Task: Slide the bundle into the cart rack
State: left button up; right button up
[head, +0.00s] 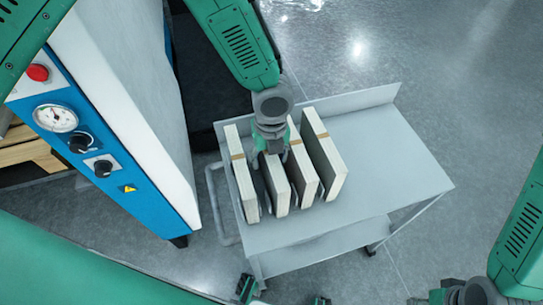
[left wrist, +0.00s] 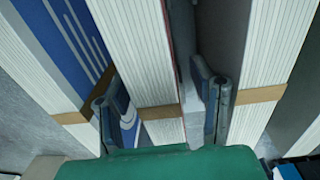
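Several pale bundles with brown bands stand upright in a row on the grey cart (head: 390,160). My left gripper (head: 270,152) reaches down over the row from above. Its fingers lie on either side of one bundle (head: 275,185), near the left end. In the left wrist view my left gripper (left wrist: 160,105) has one finger on each side of this banded bundle (left wrist: 135,45). I cannot tell whether both fingers press on it. The bundle's lower edge is hidden. Part of my right gripper (head: 440,297) shows at the bottom right, cut off by the frame edge.
Neighbouring bundles stand close on both sides, one at the left end (head: 242,175) and one at the right end (head: 325,155). The cart's right half is bare. A blue and white machine (head: 110,150) with a gauge stands left of the cart.

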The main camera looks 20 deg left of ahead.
pick_arm(q)
jog(key=shift+a, duration=0.2)
jog(key=shift+a+r, duration=0.15)
jog(key=shift+r, duration=0.05)
jog(key=r, duration=0.3)
jog(key=d+r, duration=0.1)
jog(key=r, duration=0.6)
jog(key=shift+w+d+r, duration=0.2)
jog(key=shift+d+r, duration=0.05)
jog(key=shift+r, duration=0.35)
jog(key=shift+a+r, duration=0.15)
jog(key=shift+a, duration=0.3)
pick_arm(e)
jog(key=shift+a+r, duration=0.1)
jog(key=shift+a, duration=0.35)
pick_arm(q)
jog(key=shift+d, duration=0.25)
pick_arm(e)
jog(key=shift+d, duration=0.25)
